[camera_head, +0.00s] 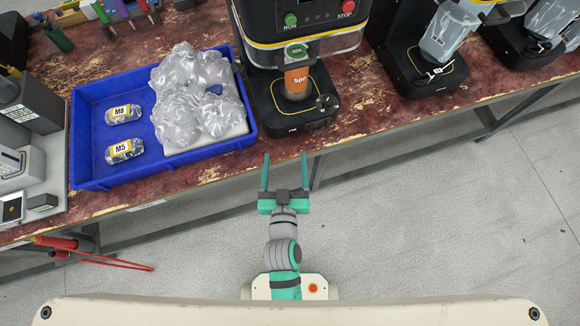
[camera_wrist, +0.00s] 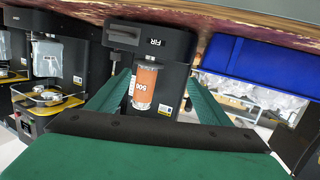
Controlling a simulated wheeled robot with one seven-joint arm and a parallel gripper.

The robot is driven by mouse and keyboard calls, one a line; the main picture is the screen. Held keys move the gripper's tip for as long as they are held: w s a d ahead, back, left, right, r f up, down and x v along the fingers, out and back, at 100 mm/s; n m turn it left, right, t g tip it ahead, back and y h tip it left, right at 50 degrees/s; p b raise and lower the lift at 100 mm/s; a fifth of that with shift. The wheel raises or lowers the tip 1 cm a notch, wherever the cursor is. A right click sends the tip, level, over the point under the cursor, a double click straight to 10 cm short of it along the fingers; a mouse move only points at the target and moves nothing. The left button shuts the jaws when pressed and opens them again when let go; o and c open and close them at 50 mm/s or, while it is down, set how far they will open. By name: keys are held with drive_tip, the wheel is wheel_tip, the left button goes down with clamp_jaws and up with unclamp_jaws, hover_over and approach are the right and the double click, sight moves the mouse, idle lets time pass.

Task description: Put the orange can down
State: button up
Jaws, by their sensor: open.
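The orange can (camera_head: 297,81) stands upright on the base of the black seamer machine (camera_head: 300,110) with the green RUN and red STOP buttons. It also shows in the wrist view (camera_wrist: 144,88), between the fingers but farther off. My gripper (camera_head: 285,158) is open and empty, in front of the table edge and short of the machine. Its two green fingers are spread apart and do not touch the can. The can's top is close under the machine's head; whether they touch I cannot tell.
A blue tray (camera_head: 85,182) left of the machine holds clear plastic bags and two small packs labelled M8 and M5. More seamer machines (camera_head: 425,75) stand to the right. A red tool (camera_head: 95,252) shows below the table at left. The floor before the table is clear.

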drive_tip(key=s+d+r, duration=0.1)
drive_tip(key=s+r, duration=0.2)
drive_tip(key=s, duration=1.7)
drive_tip(key=shift+d+m+g, duration=0.2)
drive_tip(key=shift+m+g, duration=0.1)
drive_tip(key=shift+c, duration=0.6)
